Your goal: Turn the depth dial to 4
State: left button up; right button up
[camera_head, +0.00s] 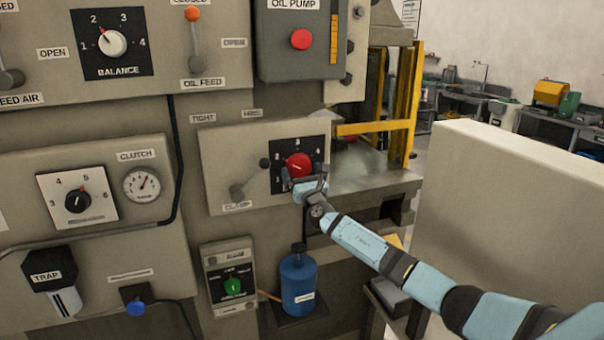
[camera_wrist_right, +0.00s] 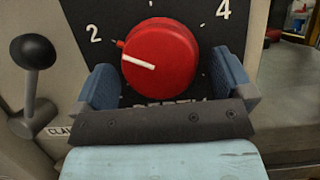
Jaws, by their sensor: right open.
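The depth dial (camera_head: 298,164) is a round red knob on a black plate, on the panel at the middle of the head view. In the right wrist view the dial (camera_wrist_right: 160,55) has a white pointer line aimed left, a little below the 2 mark. The 4 shows at the upper right of the plate, and the DEPTH label is partly hidden by my gripper. My right gripper (camera_head: 309,186) is open just in front of and below the dial. In the wrist view its blue fingers (camera_wrist_right: 165,82) stand left and right of the knob, with gaps showing. My left gripper is not in view.
A clamp lever (camera_head: 250,180) with a black ball stands left of the dial; it also shows in the wrist view (camera_wrist_right: 33,85). A blue bottle (camera_head: 297,282) stands below. A yellow guard frame (camera_head: 405,105) is to the right. A large beige block (camera_head: 510,210) stands beside my right arm.

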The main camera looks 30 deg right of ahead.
jog(key=c, duration=0.9)
jog(key=shift+m, duration=0.4)
